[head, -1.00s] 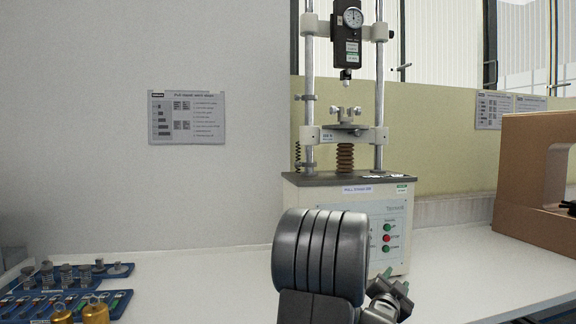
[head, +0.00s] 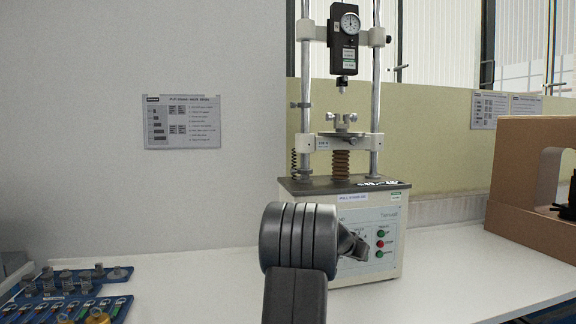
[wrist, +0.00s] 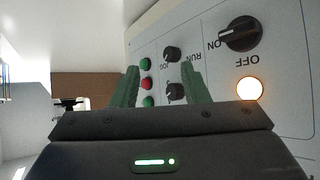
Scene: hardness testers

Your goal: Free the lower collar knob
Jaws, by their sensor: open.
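The pull stand (head: 365,235) stands on the bench, with two steel columns above its base. A small collar (head: 300,105) sits on the left column, and what looks like a lower collar (head: 304,171) is near the column's foot; its knob is too small to make out. My gripper (head: 360,246) is in front of the stand's front panel, well below the collars, and partly hidden by my wrist. In the wrist view, my gripper's (wrist: 160,68) green fingers are apart with nothing between them. Panel buttons and knobs show behind them; no collar is in that view.
The crosshead (head: 343,142) and spring (head: 341,163) are between the columns, below the force gauge (head: 345,40). A blue tray (head: 60,282) of metal parts lies at left. A brown box (head: 508,190) stands at right. The bench between tray and stand is clear.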

